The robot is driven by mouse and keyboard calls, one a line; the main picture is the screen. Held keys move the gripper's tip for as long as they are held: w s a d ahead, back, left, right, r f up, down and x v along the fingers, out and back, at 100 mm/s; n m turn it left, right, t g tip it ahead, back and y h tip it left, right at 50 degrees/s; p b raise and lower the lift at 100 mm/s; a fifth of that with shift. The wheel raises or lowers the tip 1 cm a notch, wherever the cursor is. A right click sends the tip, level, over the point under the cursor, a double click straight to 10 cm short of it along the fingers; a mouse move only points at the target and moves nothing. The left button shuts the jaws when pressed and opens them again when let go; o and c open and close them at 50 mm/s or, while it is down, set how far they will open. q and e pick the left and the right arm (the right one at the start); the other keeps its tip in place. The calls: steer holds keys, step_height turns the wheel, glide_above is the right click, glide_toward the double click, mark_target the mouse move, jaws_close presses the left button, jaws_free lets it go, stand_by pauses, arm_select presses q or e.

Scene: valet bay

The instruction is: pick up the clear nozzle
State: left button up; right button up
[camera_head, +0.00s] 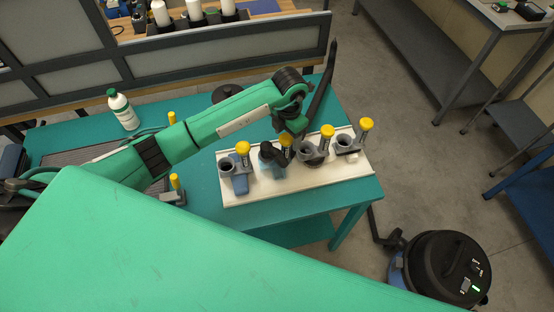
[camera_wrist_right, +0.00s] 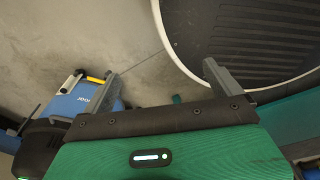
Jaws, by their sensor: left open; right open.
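A white board (camera_head: 293,187) on the teal table holds several stations in a row, each with a yellow-capped clamp. The leftmost station has a blue part (camera_head: 240,184). A pale blue part (camera_head: 266,164) sits at the second station, partly hidden by my left gripper (camera_head: 278,155). The two stations on the right hold grey parts (camera_head: 312,155) and (camera_head: 347,146). I cannot tell for sure which is the clear nozzle. My left gripper is open, its dark fingers low over the second station; contact is unclear. My right gripper (camera_wrist_right: 164,84) is open and empty, away from the board.
A white bottle with a green cap (camera_head: 122,110) stands at the table's back left. A grey partition (camera_head: 230,52) runs behind the table. A black vacuum (camera_head: 446,268) stands on the floor at right. In the right wrist view, a dark ribbed round surface (camera_wrist_right: 250,40) is near.

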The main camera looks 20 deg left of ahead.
arm_select(q)
steer(key=f, duration=0.1)
steer(key=f+p, duration=0.2)
steer(key=f, duration=0.1)
steer(key=shift+s+a, duration=0.1)
steer(key=shift+s, duration=0.2)
steer(key=shift+f, duration=0.25)
steer(key=c, duration=1)
steer(key=shift+w, duration=0.1)
arm_select(e)
steer(key=r, duration=0.1)
steer(key=s+r, duration=0.1)
steer(key=shift+r, duration=0.35)
arm_select(q)
steer(key=shift+r, duration=0.1)
steer(key=shift+r, duration=0.5)
step_height(320, 180, up, 19)
steer(key=b, duration=0.5)
steer(key=shift+b, duration=0.3)
arm_select(e)
steer(key=shift+f, duration=2.9)
